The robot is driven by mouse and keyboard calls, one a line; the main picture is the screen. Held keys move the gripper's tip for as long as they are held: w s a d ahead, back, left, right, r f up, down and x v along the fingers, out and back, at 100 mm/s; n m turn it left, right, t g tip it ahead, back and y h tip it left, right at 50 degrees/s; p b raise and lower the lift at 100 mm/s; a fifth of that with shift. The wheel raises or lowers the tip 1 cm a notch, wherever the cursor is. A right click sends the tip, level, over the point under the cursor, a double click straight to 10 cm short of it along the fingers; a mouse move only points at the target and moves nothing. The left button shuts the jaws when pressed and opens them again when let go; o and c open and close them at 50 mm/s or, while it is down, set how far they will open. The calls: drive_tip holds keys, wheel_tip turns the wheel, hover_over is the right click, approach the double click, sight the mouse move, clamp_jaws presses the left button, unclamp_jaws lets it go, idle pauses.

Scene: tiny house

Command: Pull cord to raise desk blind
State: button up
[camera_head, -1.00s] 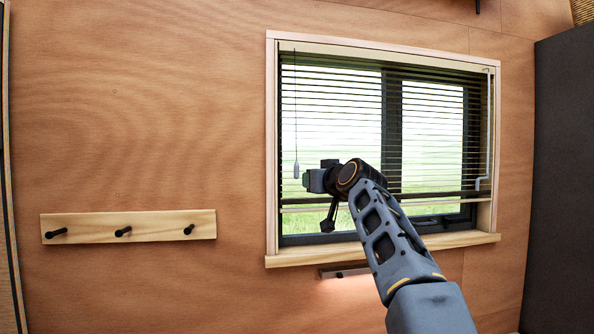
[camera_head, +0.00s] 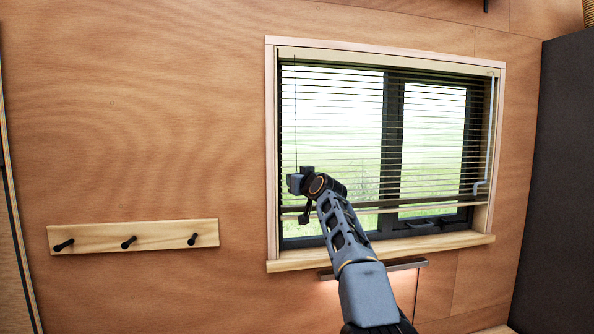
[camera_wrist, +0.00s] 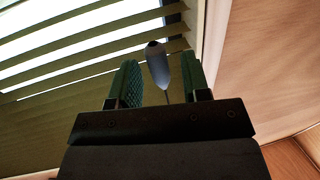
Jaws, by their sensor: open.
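The blind (camera_head: 335,130) hangs in the window with its dark slats lowered over most of the glass. Its thin cord (camera_head: 295,115) hangs down the left side. In the head view the cord's lower end is hidden by my gripper (camera_head: 294,183). In the wrist view the grey cord pull (camera_wrist: 158,66) shows between the two green-padded fingers of my open gripper (camera_wrist: 160,82). Gaps show on both sides of the pull, and I cannot tell its exact depth between the fingers.
A light wooden frame and sill (camera_head: 400,248) surround the window. A pale crank rod (camera_head: 488,140) hangs at the blind's right side. A peg rail (camera_head: 135,236) is on the wall at left. A dark tall panel (camera_head: 550,180) stands at right.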

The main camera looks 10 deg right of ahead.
drive_tip(key=shift+w+a+p, duration=0.15)
drive_tip(key=shift+w+p, duration=0.15)
drive_tip(key=shift+w, duration=0.25)
drive_tip(key=shift+c, duration=0.3)
clamp_jaws()
